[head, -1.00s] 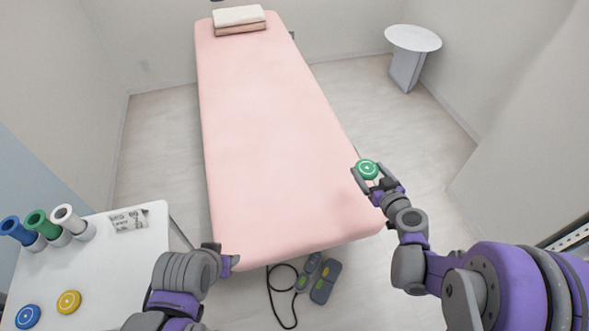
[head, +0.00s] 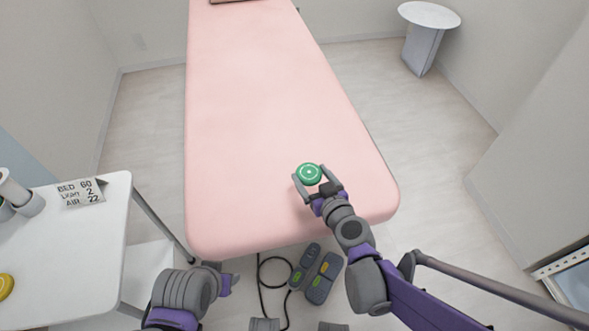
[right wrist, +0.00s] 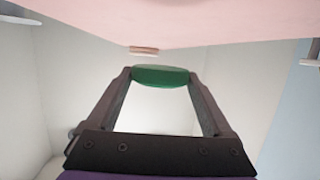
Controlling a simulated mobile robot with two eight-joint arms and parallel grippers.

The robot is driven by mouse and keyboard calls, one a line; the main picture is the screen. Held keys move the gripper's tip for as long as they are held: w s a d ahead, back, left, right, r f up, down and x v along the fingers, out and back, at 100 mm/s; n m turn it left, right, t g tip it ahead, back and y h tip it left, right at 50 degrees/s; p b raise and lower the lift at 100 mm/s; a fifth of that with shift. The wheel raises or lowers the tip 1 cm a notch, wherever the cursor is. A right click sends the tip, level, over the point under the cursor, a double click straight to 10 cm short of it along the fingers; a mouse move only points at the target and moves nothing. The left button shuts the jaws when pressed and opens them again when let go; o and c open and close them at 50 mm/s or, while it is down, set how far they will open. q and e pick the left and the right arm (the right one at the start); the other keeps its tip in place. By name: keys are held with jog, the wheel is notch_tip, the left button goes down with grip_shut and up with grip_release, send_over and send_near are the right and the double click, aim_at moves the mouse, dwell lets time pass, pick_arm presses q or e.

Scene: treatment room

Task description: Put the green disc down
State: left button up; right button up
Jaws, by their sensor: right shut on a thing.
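The green disc (head: 309,174) is round with a pale ring and centre mark. My right gripper (head: 315,182) is shut on it, one finger on each side, over the near right part of the pink bed (head: 265,120). The right wrist view shows the disc (right wrist: 161,76) between the fingertips, with the pink surface at the top of the picture. The height of the disc over the bed is hard to tell. My left gripper (head: 228,281) is low in the head view near the bed's front edge; its fingers are not clear.
A white table (head: 102,252) at the left holds a card (head: 80,192), a yellow disc (head: 5,286) and holders partly cut off. Grey controllers (head: 322,278) with a cable lie below the bed's front end. A small round table (head: 429,16) stands back right. The bed top is clear.

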notch_tip(320, 180, down, 8)
jog(key=b, duration=0.3)
jog(key=shift+f, duration=0.25)
jog(key=shift+r, duration=0.1)
jog(key=o, duration=1.1)
jog(key=shift+o, duration=0.2)
